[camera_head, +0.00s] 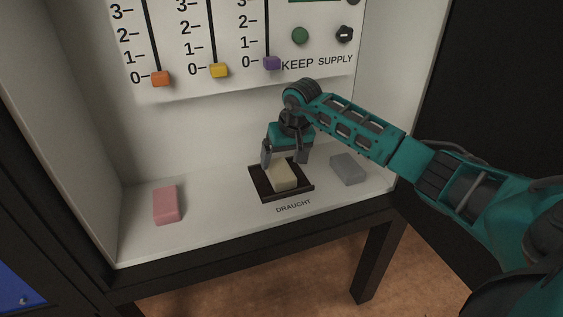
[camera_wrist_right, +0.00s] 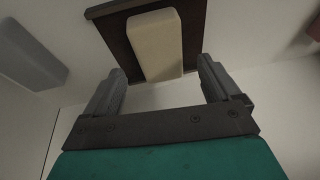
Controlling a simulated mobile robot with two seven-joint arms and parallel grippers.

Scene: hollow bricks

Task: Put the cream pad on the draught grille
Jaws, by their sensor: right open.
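The cream pad (camera_head: 283,177) lies on the dark draught grille (camera_head: 266,193), above the printed word DRAUGHT, in the head view. In the right wrist view the cream pad (camera_wrist_right: 155,45) rests on the dark grille (camera_wrist_right: 112,30), with grille showing on both sides of it. My right gripper (camera_head: 284,160) is open just above and behind the pad. In the right wrist view the gripper's fingers (camera_wrist_right: 163,85) stand apart, with the pad's near end between or just beyond their tips; I cannot tell whether they touch it. My left gripper is not in view.
A pink pad (camera_head: 166,205) lies to the left on the white shelf, and a grey pad (camera_head: 348,169) lies right of the grille. Behind, a white panel carries orange (camera_head: 160,79), yellow (camera_head: 219,70) and purple (camera_head: 272,63) sliders and knobs. The shelf between pink pad and grille is clear.

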